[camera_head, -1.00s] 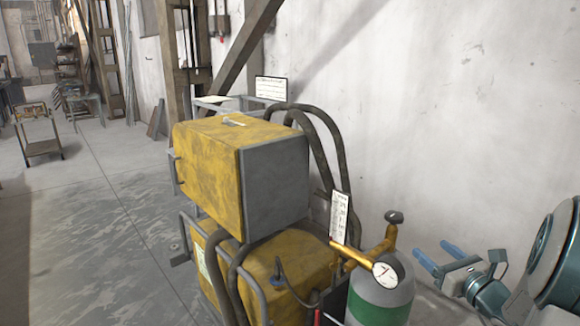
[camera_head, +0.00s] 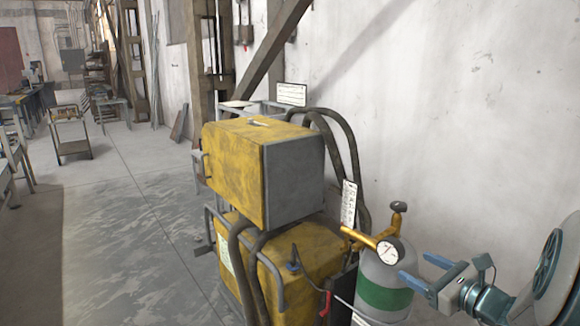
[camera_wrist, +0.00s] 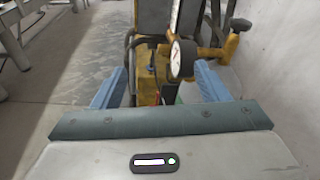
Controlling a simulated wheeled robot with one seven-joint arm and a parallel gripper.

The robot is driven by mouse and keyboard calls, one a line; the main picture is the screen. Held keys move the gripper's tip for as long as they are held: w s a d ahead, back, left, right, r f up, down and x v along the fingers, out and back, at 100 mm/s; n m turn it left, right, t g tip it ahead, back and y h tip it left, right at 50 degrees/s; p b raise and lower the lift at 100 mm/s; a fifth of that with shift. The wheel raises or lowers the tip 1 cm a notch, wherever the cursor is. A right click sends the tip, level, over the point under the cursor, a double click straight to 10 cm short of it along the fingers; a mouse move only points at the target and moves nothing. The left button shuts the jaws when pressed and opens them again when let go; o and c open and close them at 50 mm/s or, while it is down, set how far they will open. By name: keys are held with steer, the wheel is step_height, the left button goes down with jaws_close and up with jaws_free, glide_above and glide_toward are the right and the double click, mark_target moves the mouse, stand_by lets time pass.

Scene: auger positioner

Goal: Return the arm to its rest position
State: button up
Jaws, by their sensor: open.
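My gripper (camera_head: 419,276) is at the lower right of the head view, with its blue fingers spread apart and nothing between them. It points left, in front of the gas cylinder (camera_head: 385,288), which has a green band and a brass valve with a gauge (camera_head: 389,250). In the wrist view the two blue fingers of my gripper (camera_wrist: 160,85) stand wide apart. The gauge (camera_wrist: 183,59) shows between and beyond them, and I cannot tell the exact distance. My arm runs off the right edge of the head view.
A yellow and grey machine (camera_head: 262,168) with dark hoses stands left of the cylinder. A white wall (camera_head: 450,110) is behind, close to my arm. A small cart (camera_head: 72,135) stands far left. The floor (camera_head: 125,230) left of the machine is clear.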

steer(key=s+a+f+n+g, duration=0.1)
steer(key=s+a+n+g, duration=0.4)
steer(key=a+n, duration=0.25)
steer(key=s+a+f+n+g, duration=0.2)
steer(key=s+a+n+g, duration=0.35)
steer(key=a, duration=0.35)
steer(key=s+d+n+h, duration=0.2)
steer(key=s+n+h, duration=0.6)
steer(key=n, duration=0.7)
steer(key=shift+s+d+f+g, duration=0.3)
steer(key=shift+s+g, duration=0.15)
steer(key=shift+s, duration=0.6)
